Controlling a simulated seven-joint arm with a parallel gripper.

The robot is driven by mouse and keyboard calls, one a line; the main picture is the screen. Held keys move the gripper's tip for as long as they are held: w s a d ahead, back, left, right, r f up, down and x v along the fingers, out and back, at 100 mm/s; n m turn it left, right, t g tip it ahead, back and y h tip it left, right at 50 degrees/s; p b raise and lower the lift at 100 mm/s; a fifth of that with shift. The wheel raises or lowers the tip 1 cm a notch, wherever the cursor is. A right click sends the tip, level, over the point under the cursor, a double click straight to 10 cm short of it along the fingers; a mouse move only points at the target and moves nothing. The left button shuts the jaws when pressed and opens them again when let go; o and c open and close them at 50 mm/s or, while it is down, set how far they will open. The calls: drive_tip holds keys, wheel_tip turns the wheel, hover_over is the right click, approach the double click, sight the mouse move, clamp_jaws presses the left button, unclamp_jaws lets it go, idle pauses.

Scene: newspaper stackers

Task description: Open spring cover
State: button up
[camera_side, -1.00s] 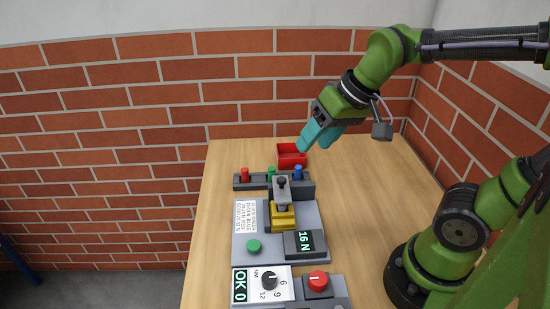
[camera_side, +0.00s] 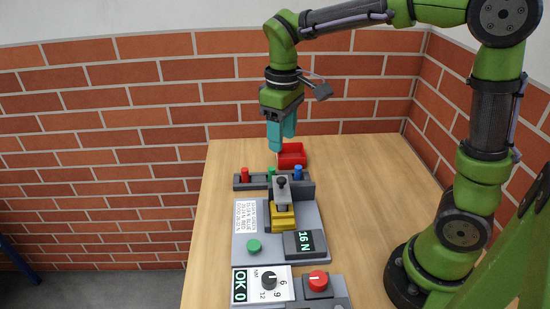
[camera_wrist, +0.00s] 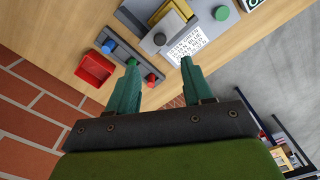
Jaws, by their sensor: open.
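The spring tester is a grey plate (camera_side: 245,236) on the wooden table in the side view. Its yellow block (camera_side: 283,219) carries a grey upright part with a black knob (camera_side: 281,181); I cannot tell surely which piece is the spring cover. The yellow block (camera_wrist: 176,9) and grey part (camera_wrist: 152,43) also show at the top of the wrist view. My gripper (camera_side: 281,147) points down with teal fingers, above and behind the tester, close to the red bin in the picture. In the wrist view its fingers (camera_wrist: 159,61) are apart with nothing between them.
A dark rack (camera_side: 258,181) holds red (camera_side: 245,174), green (camera_side: 271,172) and blue (camera_side: 298,172) pieces behind the tester. A red bin (camera_side: 291,152) stands further back. A display (camera_side: 304,241) and a dial panel (camera_side: 268,282) sit toward the front.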

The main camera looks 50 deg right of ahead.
sight(281, 179)
wheel_tip(281, 179, down, 11)
drive_tip(key=shift+r, duration=0.15)
clamp_jaws()
idle(0.4)
